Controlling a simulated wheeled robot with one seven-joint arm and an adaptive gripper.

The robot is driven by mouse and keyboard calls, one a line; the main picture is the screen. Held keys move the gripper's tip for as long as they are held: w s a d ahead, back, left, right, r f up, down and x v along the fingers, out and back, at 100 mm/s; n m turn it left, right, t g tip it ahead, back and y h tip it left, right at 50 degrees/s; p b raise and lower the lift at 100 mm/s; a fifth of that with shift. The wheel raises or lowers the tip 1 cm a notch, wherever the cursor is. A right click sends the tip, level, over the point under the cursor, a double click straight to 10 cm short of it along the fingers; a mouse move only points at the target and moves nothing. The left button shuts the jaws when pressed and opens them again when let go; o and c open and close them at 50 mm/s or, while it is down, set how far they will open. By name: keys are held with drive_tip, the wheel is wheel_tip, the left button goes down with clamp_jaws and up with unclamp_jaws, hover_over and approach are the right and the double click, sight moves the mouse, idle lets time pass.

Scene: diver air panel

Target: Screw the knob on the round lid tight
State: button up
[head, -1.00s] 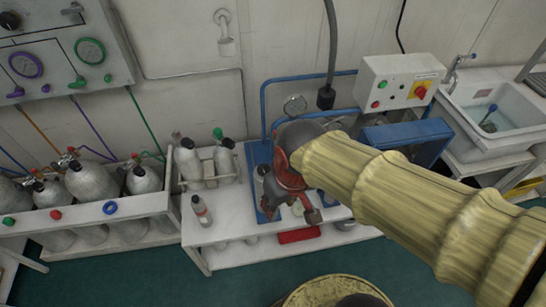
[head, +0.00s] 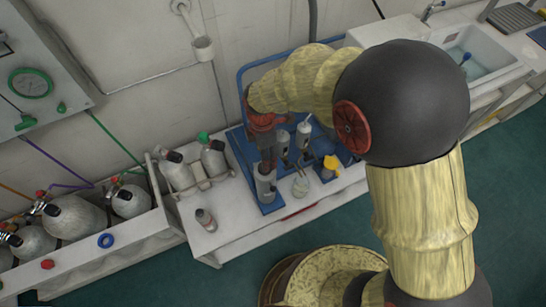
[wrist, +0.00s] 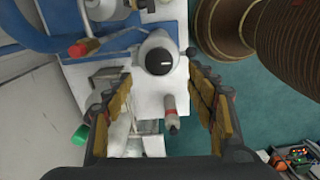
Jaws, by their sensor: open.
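A grey upright cylinder with a dark top (head: 265,183) stands at the front left of the blue base on the white bench. In the wrist view, a round grey top with a darker centre and a pale mark (wrist: 158,52) lies ahead between my fingers; I take it for the lid and knob, but cannot tell how tight the knob sits. My gripper (head: 268,150) is above and behind this cylinder in the head view, partly hidden by my own arm. In the wrist view my gripper (wrist: 160,75) is open, with its fingers apart and nothing held.
Two more grey cylinders (head: 303,137) and a yellow-topped item (head: 330,166) stand close by on the blue base. Racked gas cylinders (head: 70,220) are further left. A sink (head: 485,55) is at upper right.

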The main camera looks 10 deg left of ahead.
drive_tip(key=shift+n, duration=1)
wheel_tip(320, 180, down, 8)
drive_tip(key=shift+r+b, duration=0.15)
drive_tip(key=shift+b, duration=0.8)
drive_tip(key=c, duration=0.3)
drive_tip(key=c, duration=0.8)
drive_tip(key=shift+c, duration=0.3)
